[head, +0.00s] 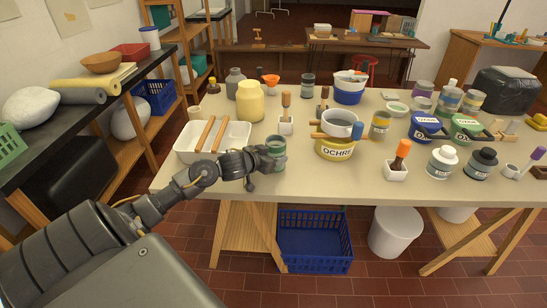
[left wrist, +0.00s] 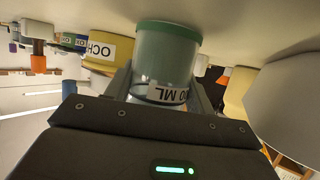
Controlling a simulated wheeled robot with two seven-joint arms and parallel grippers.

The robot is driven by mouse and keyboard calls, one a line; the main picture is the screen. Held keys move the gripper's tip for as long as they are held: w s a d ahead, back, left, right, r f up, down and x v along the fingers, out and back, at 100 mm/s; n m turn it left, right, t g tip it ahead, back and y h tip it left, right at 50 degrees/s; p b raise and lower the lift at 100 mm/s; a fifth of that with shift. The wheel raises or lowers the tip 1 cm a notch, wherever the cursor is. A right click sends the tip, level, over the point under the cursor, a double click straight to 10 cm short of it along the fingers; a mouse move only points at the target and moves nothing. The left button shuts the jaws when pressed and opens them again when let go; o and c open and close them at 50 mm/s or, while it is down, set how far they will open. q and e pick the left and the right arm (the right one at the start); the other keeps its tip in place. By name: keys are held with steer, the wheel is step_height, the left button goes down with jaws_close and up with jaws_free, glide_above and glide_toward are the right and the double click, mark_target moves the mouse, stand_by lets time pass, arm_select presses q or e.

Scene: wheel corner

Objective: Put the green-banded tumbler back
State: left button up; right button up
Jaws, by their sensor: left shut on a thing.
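The green-banded tumbler (head: 277,149) is a clear cup near the front edge of the table, left of the middle in the head view. My left gripper (head: 262,158) is shut on it from the left side. In the left wrist view the tumbler (left wrist: 165,58) sits between the fingers (left wrist: 160,95), with its green band toward the pale tabletop and a partly covered label reading "ML". I cannot tell whether it touches the table. My right gripper is not in view.
A white tray (head: 183,156) with wooden rollers lies just left of the tumbler. A brush in a white pot (head: 286,126) stands behind it. The ochre tub (head: 334,150) with a pot on it stands to its right. The table (head: 230,190) front edge is close.

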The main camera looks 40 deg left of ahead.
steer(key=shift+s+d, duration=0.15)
arm_select(q)
steer(key=o, duration=1.3)
steer(key=shift+f, duration=0.15)
steer(key=shift+s+r, duration=0.15)
steer(key=shift+r, duration=0.05)
steer(key=p+v, duration=0.1)
steer(key=v, duration=0.9)
steer(key=shift+s, duration=0.2)
steer(key=shift+s+r, duration=0.3)
steer(key=shift+s, duration=0.35)
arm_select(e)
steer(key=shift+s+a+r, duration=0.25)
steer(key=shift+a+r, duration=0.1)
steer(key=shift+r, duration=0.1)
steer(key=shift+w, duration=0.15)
